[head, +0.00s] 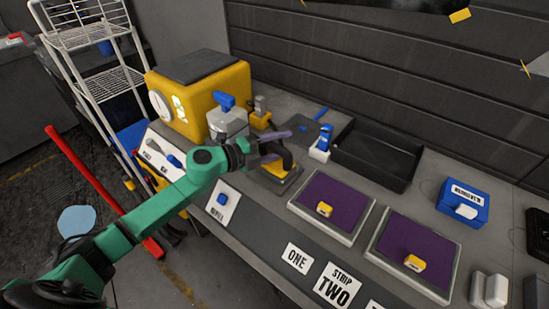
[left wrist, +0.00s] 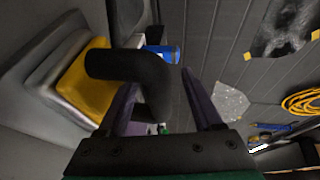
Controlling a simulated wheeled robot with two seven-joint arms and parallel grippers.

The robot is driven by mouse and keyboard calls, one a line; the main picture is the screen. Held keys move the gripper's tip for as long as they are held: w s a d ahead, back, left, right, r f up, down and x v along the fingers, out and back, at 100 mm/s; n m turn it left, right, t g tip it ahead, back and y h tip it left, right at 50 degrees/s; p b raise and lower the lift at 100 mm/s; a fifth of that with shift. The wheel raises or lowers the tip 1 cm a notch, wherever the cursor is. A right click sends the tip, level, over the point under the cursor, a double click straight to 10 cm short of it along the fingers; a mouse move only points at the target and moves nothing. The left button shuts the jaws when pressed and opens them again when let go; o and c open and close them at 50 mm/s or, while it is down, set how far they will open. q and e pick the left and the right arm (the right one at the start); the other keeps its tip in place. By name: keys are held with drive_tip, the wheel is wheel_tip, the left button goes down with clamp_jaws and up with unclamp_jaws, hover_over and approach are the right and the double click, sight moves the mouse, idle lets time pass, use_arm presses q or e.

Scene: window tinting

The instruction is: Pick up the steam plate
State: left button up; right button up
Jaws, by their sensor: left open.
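The steam plate (head: 274,176) has a yellow body, a grey base and a black handle. It sits on the bench left of the purple pads. My left gripper (head: 281,145) is at the handle, with its fingers open. In the left wrist view, the yellow body of the steam plate (left wrist: 84,80) is at left, and its black handle passes in front of and between the fingers of my left gripper (left wrist: 160,90). I cannot tell whether either finger touches the handle. My right gripper is not in view.
A yellow machine (head: 190,95) stands at the bench's left end. A black tray (head: 378,155) lies at the back. Two framed purple pads (head: 335,198) (head: 405,240) carry small yellow blocks. A blue box (head: 462,203) is at right. A white wire rack (head: 95,60) stands at far left.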

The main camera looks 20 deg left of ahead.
use_arm(q)
drive_tip(key=shift+w+d+f, duration=0.2)
drive_tip(key=shift+w+d, duration=0.2)
drive_tip(key=shift+d, duration=0.05)
drive_tip(key=shift+s+a, duration=0.1)
clamp_jaws()
idle(1.0)
